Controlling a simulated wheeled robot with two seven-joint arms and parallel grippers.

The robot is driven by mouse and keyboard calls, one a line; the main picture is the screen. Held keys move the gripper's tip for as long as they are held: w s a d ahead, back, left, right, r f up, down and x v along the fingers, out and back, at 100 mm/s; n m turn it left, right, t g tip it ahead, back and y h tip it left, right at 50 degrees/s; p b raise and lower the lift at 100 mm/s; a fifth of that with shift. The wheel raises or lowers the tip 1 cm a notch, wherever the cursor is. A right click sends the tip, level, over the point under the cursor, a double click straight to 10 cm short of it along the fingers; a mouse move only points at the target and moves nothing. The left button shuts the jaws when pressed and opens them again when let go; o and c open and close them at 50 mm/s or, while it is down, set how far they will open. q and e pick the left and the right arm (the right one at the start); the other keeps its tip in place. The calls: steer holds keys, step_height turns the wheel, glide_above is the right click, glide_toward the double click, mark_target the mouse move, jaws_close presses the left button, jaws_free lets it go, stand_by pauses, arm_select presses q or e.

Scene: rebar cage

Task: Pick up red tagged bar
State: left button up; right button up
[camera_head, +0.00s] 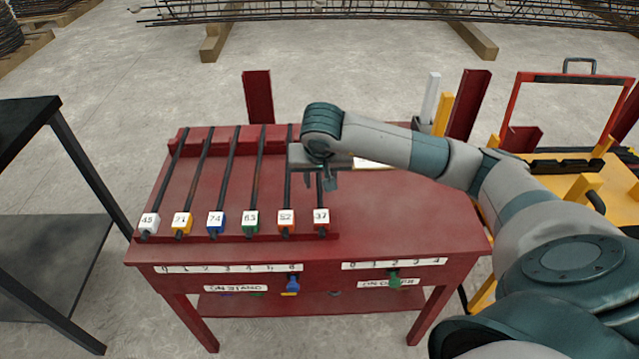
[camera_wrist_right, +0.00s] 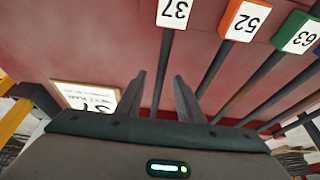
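The red tagged bar is a dark bar with a red end block marked 37 (camera_head: 321,216). It lies at the right end of a row of bars on the red table (camera_head: 390,230). My right gripper (camera_head: 329,183) is above this bar, pointing down. In the right wrist view the red tag (camera_wrist_right: 175,12) is at the top, and its bar runs down between the two parted fingers of my right gripper (camera_wrist_right: 161,78). The fingers are open, and I cannot tell how far above the bar they are. My left gripper is not in view.
The orange tagged bar 52 (camera_head: 286,218) lies close to the left, with green 63 (camera_head: 250,220), blue 74 (camera_head: 216,221) and others beyond. A black table (camera_head: 40,240) stands at left. A yellow cart (camera_head: 590,180) stands at right.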

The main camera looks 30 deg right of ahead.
steer(key=shift+w+d+f, duration=0.1)
steer(key=shift+w+f, duration=0.15)
steer(key=shift+f, duration=0.4)
steer(key=shift+c, duration=0.7)
jaws_close()
steer(key=shift+r, duration=0.1)
stand_by(0.4)
